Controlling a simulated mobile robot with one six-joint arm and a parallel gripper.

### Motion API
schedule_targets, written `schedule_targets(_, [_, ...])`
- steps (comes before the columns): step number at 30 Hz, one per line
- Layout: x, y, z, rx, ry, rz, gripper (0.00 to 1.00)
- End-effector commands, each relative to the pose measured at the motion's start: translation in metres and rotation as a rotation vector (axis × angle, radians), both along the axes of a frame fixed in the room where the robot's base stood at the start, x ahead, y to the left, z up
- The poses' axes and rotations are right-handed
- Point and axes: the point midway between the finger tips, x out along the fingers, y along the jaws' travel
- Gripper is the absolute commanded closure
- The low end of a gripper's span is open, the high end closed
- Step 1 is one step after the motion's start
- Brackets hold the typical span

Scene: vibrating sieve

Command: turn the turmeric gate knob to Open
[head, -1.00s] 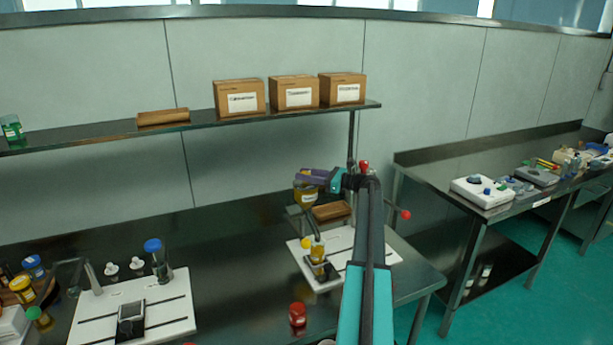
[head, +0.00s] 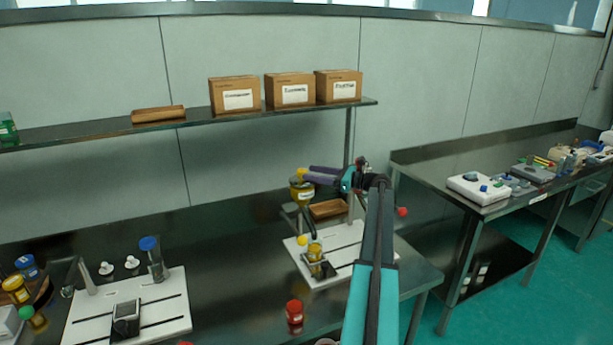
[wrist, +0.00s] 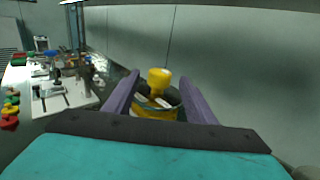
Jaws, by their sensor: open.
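A jar-like hopper with yellow contents (head: 302,192) stands above the right-hand white board, with a dark spout below it. A yellow knob-like piece shows at its top in the wrist view (wrist: 159,80) and in the head view (head: 300,172). My gripper (head: 308,175) is open, its purple fingers at the hopper's top. In the wrist view my gripper (wrist: 160,84) has a finger on either side of the yellow piece; contact cannot be told. A yellow ball (head: 302,240) sits lower, beside the spout. No Open marking is readable.
A clear cup with yellow contents (head: 314,252) stands under the spout on the white board (head: 345,266). A wooden tray (head: 328,208) lies behind. A red ball knob (head: 402,211) is at right, a red-lidded jar (head: 294,311) in front. A shelf (head: 200,121) with boxes runs above.

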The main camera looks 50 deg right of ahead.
Motion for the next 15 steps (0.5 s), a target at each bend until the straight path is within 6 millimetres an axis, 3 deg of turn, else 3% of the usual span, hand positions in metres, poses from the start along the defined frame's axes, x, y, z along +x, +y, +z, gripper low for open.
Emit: schedule_targets(15, [-0.071,-0.032,-0.001,0.0,-0.001,-0.001,0.49])
